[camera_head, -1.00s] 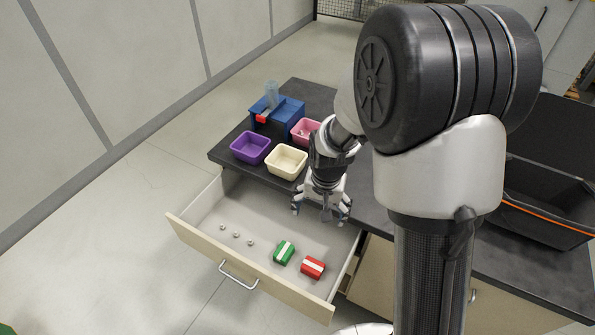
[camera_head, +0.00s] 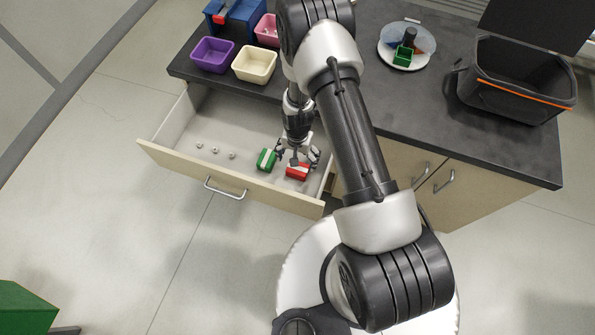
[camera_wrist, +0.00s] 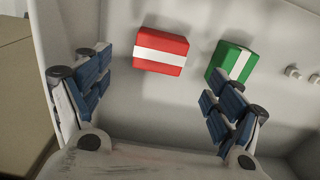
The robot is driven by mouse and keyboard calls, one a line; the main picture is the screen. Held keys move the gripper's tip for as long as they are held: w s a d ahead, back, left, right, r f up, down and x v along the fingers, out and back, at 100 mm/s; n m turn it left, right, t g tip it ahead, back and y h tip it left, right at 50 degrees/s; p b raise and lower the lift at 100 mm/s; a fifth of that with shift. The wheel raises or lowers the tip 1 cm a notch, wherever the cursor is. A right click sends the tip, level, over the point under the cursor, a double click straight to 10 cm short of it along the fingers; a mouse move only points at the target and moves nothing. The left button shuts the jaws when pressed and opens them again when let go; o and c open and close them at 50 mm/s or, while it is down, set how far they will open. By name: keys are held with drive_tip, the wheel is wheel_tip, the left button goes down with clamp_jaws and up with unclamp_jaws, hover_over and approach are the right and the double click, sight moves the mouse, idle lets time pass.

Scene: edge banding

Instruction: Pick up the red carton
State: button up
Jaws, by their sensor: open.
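The red carton (camera_head: 297,173) with a white band lies in the open drawer (camera_head: 240,178), near its right end. In the wrist view the red carton (camera_wrist: 161,52) lies ahead of the fingers, nearer the left finger, with nothing touching it. My gripper (camera_head: 297,155) is over the drawer just behind the red carton and partly covers it in the head view. In the wrist view my gripper (camera_wrist: 160,95) has its blue-padded fingers spread wide, with nothing between them.
A green carton (camera_head: 266,159) with a white band lies just left of the red one; it also shows in the wrist view (camera_wrist: 231,62). Several small metal parts (camera_head: 215,151) lie further left. The drawer's front panel and right wall are close. Bins (camera_head: 254,66) stand on the counter.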

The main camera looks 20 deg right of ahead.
sight(298, 168)
wheel_tip(298, 168, down, 9)
drive_tip(key=b, duration=0.2)
drive_tip(key=shift+w+r+b, duration=0.1)
drive_tip(key=shift+r+b, duration=0.05)
drive_tip(key=shift+b, duration=0.25)
drive_tip(key=shift+r, duration=0.1)
drive_tip(key=shift+c, duration=0.3)
drive_tip(key=c, duration=1.1)
